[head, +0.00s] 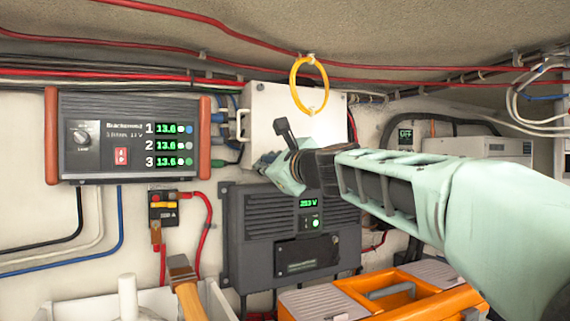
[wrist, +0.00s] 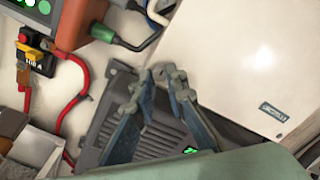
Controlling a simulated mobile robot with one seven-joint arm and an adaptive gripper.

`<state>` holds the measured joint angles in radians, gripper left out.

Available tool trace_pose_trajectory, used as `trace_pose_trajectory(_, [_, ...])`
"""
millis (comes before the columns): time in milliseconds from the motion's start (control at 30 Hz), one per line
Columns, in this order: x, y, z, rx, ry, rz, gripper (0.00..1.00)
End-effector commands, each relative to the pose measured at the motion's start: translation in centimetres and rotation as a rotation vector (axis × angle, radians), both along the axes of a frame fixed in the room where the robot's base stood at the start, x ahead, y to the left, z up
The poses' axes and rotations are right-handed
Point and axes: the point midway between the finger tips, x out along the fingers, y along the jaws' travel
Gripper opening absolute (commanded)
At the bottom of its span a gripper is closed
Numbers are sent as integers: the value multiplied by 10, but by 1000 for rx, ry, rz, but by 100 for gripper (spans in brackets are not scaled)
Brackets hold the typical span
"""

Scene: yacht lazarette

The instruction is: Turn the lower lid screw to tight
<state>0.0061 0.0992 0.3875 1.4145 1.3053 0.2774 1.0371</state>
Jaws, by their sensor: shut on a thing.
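The white box with a flat lid (head: 272,108) is on the wall above the dark charger unit. Its pale lid fills the upper right of the wrist view (wrist: 235,55), with a small dark label near its lower edge. My gripper (head: 264,163) reaches in from the right to the box's lower left corner. In the wrist view my two fingertips (wrist: 155,76) are close together at that corner of the lid. They are shut on the lower lid screw, which the fingertips hide. I cannot see how far the screw is turned.
The dark finned charger (head: 262,222) is just below my gripper. A display panel (head: 128,140) and a red-and-yellow breaker switch (head: 163,207) are to the left. A yellow ring (head: 293,83) hangs before the box. An orange toolbox (head: 350,287) is below.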

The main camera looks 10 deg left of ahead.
Motion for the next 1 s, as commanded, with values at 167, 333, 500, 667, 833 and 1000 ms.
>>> trace_pose_trajectory(167, [0,0,0,2,1,-1,0])
trace_pose_trajectory(333, [0,0,0,1,0,-1,13])
trace_pose_trajectory(500, [0,0,0,1,0,-1,30])
trace_pose_trajectory(667, [0,0,0,0,0,0,30])
trace_pose_trajectory(833, [0,0,1,0,-1,1,30])
trace_pose_trajectory(1000, [-1,2,11,-1,-4,4,30])
